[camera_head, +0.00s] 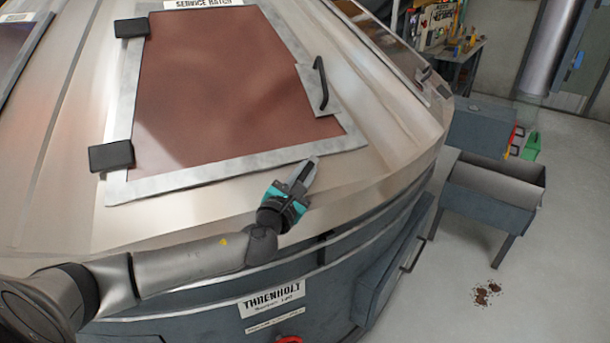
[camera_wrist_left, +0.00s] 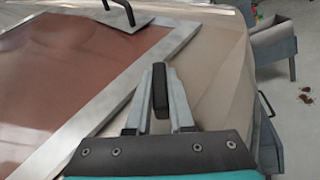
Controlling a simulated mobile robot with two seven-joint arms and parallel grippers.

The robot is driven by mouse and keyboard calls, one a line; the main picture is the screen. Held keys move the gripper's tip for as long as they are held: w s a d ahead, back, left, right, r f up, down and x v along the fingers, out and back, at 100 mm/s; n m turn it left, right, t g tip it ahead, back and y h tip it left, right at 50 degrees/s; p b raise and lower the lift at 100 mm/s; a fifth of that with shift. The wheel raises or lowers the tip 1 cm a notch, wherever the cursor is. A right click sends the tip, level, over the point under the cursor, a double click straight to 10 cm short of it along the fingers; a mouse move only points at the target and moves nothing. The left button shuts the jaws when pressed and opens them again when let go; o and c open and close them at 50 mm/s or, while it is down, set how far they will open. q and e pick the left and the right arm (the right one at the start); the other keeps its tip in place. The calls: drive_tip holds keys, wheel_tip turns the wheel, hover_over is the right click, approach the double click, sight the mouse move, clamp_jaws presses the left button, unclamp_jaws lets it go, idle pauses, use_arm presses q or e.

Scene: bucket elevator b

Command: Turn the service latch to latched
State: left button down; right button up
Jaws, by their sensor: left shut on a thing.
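The service hatch (camera_head: 205,95) is a reddish-brown panel in a grey frame on the sloping metal hood. It fills the left of the left wrist view (camera_wrist_left: 60,75). My left gripper (camera_head: 303,172) is at the hatch's lower right edge. In the left wrist view its fingers (camera_wrist_left: 160,95) are shut on a short black bar, which seems to be the service latch (camera_wrist_left: 160,84). The bar points away from the gripper, roughly along the fingers. Its pivot and any latch marking are hidden or too small to tell. My right gripper is in neither view.
A black hatch handle (camera_head: 320,84) stands on a plate at the right of the frame. Black hinges (camera_head: 111,155) sit on its left side. The "THRENHOLT" plate (camera_head: 272,299) is on the lower body. A grey open bin (camera_head: 490,205) stands on the floor at right.

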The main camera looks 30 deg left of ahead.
use_arm(q)
drive_tip(key=n+y+b, duration=0.1)
drive_tip(key=n+y, duration=0.5)
drive_tip(key=shift+g+y, duration=0.4)
drive_tip(key=n+g+y+b, duration=0.1)
drive_tip(key=n+g+y, duration=0.1)
drive_tip(key=n+y, duration=0.1)
drive_tip(key=n+g+y+b, duration=0.1)
drive_tip(key=n+g+y, duration=0.1)
drive_tip(key=n, duration=0.1)
drive_tip(key=shift+n+y+b, duration=0.3)
drive_tip(key=shift+n+y, duration=0.1)
drive_tip(key=shift+r+n+g+y, duration=0.1)
drive_tip(key=shift+n+g+y, duration=0.4)
drive_tip(key=shift+n+g, duration=0.3)
drive_tip(key=shift+a+b, duration=0.1)
drive_tip(key=shift+b, duration=0.2)
drive_tip(key=c, duration=0.8)
unclamp_jaws()
drive_tip(key=v, duration=1.5)
drive_tip(key=shift+d, duration=0.2)
drive_tip(key=shift+w, duration=0.1)
